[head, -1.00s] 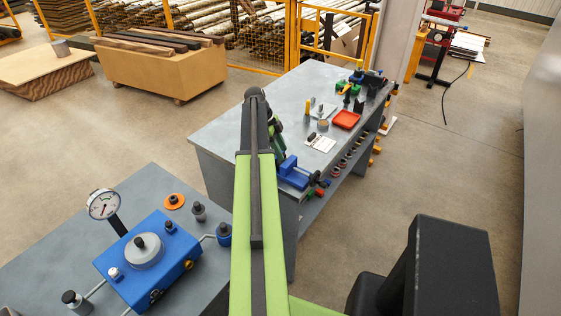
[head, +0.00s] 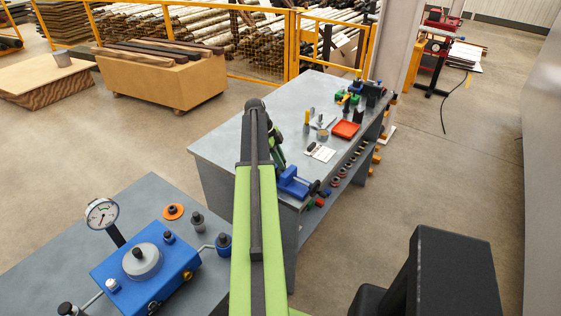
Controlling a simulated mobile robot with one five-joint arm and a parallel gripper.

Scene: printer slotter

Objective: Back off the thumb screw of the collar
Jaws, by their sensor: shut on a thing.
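My green and dark arm rises through the middle of the head view and bends over at its top. A dark and green lower part shows just right of the bend, beside the grey workbench (head: 222,140). My gripper is hidden behind the arm, so its jaws and what they hold do not show. I cannot make out the collar or its thumb screw. A blue vise (head: 293,185) sits at the bench's near edge, just right of the arm's lower part.
At the lower left, a grey table (head: 150,195) bears a blue block (head: 128,283) with a dial gauge (head: 101,213). A red tray (head: 346,129) and small tools lie farther back on the workbench. Open floor (head: 455,190) lies to the right.

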